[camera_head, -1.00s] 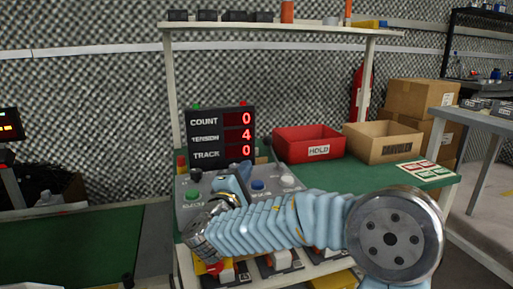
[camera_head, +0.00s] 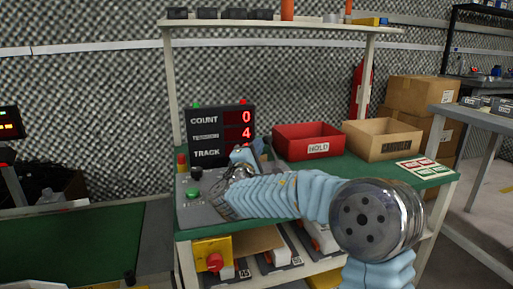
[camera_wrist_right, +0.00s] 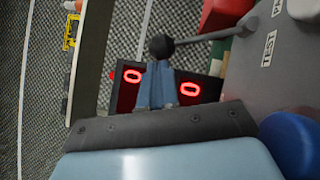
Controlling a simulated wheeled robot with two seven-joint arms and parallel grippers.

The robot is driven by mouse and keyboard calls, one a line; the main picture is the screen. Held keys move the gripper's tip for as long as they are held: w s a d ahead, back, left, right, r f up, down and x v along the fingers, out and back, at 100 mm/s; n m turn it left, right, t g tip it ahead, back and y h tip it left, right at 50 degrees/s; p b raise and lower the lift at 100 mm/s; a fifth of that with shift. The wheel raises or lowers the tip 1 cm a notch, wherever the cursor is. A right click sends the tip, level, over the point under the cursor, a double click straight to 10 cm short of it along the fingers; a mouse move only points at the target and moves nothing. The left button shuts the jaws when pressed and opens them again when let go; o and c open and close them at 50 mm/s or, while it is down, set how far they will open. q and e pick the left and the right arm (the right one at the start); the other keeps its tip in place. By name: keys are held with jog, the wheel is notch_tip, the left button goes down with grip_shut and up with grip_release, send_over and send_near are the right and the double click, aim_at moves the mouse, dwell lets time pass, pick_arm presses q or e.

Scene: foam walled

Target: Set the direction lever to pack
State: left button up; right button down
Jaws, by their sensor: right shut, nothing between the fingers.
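A lever with a black ball knob (camera_wrist_right: 162,46) shows in the right wrist view. Its grey shaft runs right to the grey control panel (camera_wrist_right: 285,75), near a label reading TEST. My right gripper (camera_wrist_right: 155,75) is shut and empty, its fingertips just below the knob in that picture; I cannot tell whether they touch. In the head view my right gripper (camera_head: 243,156) is above the back of the panel (camera_head: 192,212), in front of the display, and my arm hides that lever. Another black knob (camera_head: 196,173) stands at the panel's left. No PACK marking is readable. My left gripper is not in view.
The display (camera_head: 205,122) stands behind the panel, its TRACK digit covered. A green button (camera_head: 193,193) is on the panel; a blue button (camera_wrist_right: 292,140) shows in the wrist view. A red bin (camera_head: 292,148) and a tan bin (camera_head: 382,147) stand right on the green bench.

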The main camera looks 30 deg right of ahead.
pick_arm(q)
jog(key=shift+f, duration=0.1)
pick_arm(e)
jog(key=shift+d, duration=0.1)
jog(key=shift+s+d+r+m+g+y+b, duration=0.2)
jog(key=shift+d+r+m+g+b, duration=0.2)
jog(key=shift+m, duration=0.2)
jog(key=shift+s+d+r+m+g+y+b, duration=0.1)
jog(key=shift+d+r+m+g+y+b, duration=0.1)
jog(key=shift+d+r+m+b, duration=0.3)
pick_arm(q)
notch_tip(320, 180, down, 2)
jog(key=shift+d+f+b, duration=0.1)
jog(key=shift+b, duration=0.2)
pick_arm(e)
jog(key=d+m+y, duration=0.1)
jog(key=d+r+m+g, duration=0.1)
jog(key=d, duration=0.1)
jog(key=s+d+m+y, duration=0.1)
jog(key=m, duration=0.1)
jog(key=shift+d+r+g+y, duration=0.2)
jog(key=shift+d+g+y, duration=0.1)
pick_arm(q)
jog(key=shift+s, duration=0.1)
